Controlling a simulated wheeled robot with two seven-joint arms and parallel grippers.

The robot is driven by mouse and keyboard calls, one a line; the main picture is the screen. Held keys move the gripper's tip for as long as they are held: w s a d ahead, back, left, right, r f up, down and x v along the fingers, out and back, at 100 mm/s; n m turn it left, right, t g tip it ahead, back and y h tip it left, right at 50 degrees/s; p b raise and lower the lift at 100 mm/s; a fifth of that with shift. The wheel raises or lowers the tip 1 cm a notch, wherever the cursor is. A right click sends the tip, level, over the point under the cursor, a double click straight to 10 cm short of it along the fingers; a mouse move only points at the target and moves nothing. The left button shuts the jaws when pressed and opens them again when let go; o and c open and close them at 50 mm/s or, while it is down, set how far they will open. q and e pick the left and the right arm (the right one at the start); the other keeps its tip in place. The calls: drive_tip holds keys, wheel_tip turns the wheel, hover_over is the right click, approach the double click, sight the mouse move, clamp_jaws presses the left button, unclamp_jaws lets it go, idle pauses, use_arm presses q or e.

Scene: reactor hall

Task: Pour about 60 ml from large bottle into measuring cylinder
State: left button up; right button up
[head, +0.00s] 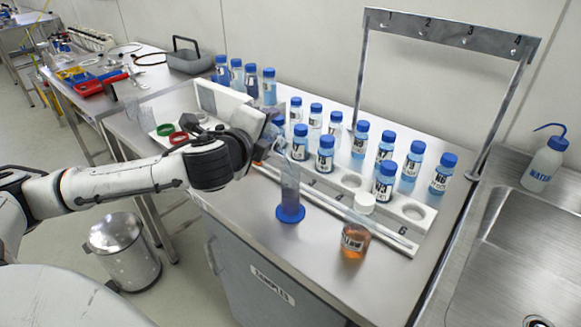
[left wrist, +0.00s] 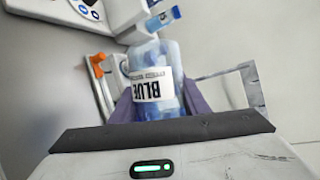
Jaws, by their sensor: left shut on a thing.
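My left gripper (head: 268,140) is shut on a large clear bottle with blue contents and a white BLUE label, filling the middle of the left wrist view (left wrist: 152,88). In the head view the gripper hides most of this bottle, so its tilt and any flow are unclear. The clear measuring cylinder (head: 290,182) with a blue base stands upright on the bench, just below and right of the gripper. Its upper end is close to the gripper; I cannot tell if the bottle touches it. The liquid level in it is unclear. My right gripper is not in view.
An amber bottle (head: 355,240) with a white cap stands right of the cylinder. Behind is a white rack (head: 402,240) among several blue-capped bottles. A metal frame (head: 450,30) rises at the back. A sink (head: 530,250) is at right. Bench front between cylinder and edge is clear.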

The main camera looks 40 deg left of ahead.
use_arm(q)
drive_tip(key=f+n+h+b, duration=0.1)
drive_tip(key=f+n+g+h+b, duration=0.1)
drive_tip(key=n, duration=0.1)
drive_tip(key=shift+d+n+h+b, duration=0.2)
drive_tip(key=shift+n+h+b, duration=0.1)
drive_tip(key=shift+h+b, duration=0.1)
